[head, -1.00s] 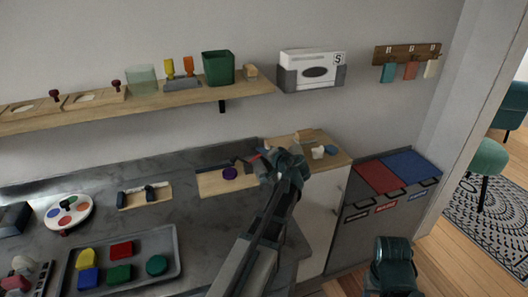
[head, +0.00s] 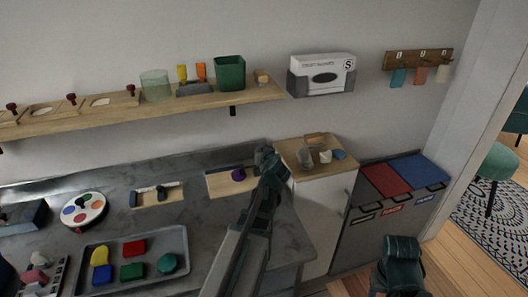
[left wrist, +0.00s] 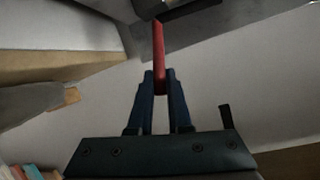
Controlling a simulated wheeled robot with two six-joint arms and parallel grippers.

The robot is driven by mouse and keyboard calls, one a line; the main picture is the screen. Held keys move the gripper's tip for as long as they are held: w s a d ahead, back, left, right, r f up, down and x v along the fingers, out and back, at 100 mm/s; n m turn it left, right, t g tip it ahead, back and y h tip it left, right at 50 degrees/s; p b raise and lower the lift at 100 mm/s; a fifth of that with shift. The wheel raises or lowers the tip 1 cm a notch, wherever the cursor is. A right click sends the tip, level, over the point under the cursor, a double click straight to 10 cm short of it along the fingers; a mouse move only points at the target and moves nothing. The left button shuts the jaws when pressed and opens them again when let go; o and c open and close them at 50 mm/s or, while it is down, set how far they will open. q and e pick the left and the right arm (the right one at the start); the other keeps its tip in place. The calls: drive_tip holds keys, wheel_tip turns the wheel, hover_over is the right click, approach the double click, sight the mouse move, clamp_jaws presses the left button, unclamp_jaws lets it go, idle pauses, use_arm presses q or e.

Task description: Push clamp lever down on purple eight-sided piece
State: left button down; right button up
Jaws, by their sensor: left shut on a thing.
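The purple eight-sided piece (head: 238,174) lies on a light wooden board (head: 216,189) at the back of the grey counter. My left gripper (head: 266,154) is just right of the piece, above the board's right end, and hides part of that area. In the left wrist view, the left gripper (left wrist: 160,88) is shut on a slim red bar (left wrist: 158,48), which looks like the clamp lever. The rest of the clamp is hard to make out in the head view. My right gripper (head: 403,255) is low at the right, away from the board; its fingers are unclear.
A second wooden board (head: 171,200) with dark parts lies left. A grey tray (head: 179,238) of coloured blocks is in front. A white cabinet (head: 318,215) with a wooden top stands right of the counter. A wooden shelf (head: 190,103) runs above.

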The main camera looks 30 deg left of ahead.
use_arm(q)
drive_tip(key=shift+s+a, duration=0.2)
drive_tip(key=shift+s, duration=0.05)
idle(0.3)
drive_tip(key=c, duration=0.9)
unclamp_jaws()
drive_tip(key=shift+s+a, duration=0.15)
drive_tip(key=shift+o, duration=0.2)
drive_tip(key=shift+r, duration=0.1)
drive_tip(key=shift+d, duration=0.2)
use_arm(e)
drive_tip(key=shift+r, duration=0.1)
